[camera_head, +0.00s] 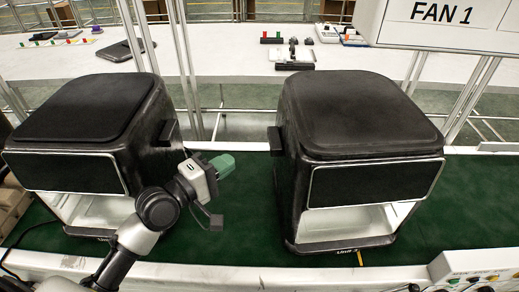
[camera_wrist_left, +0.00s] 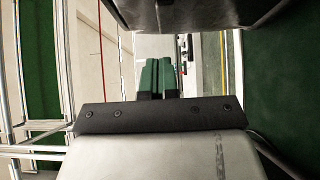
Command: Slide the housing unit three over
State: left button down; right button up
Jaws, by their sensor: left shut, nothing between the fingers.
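Two black housing units with open white lower bays stand on the green conveyor belt. The right one (camera_head: 380,184) bears a small front label that seems to read "Unit 3". The other unit (camera_head: 75,172) is at the left. My left gripper (camera_head: 224,164) has green fingers and sits in the gap between the two units, apart from the right one. Its fingers (camera_wrist_left: 155,78) are shut with nothing between them. A dark housing surface (camera_wrist_left: 185,12) fills the top of the left wrist view; I cannot tell which unit it is. My right gripper is not in view.
The green belt (camera_head: 235,215) is bare between the units. A pale rail (camera_head: 240,277) runs along its front. A "FAN 1" sign box (camera_head: 445,22) hangs at upper right. A white table (camera_head: 220,62) with small items stands behind, past slanted metal posts.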

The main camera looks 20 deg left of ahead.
aim_at(270, 148)
pick_arm(q)
jog(key=w+d+p, duration=0.2)
jog(key=w+d, duration=0.3)
jog(key=shift+d, duration=0.45)
jog(key=shift+w+d+f, duration=0.1)
jog(key=shift+w+d, duration=0.05)
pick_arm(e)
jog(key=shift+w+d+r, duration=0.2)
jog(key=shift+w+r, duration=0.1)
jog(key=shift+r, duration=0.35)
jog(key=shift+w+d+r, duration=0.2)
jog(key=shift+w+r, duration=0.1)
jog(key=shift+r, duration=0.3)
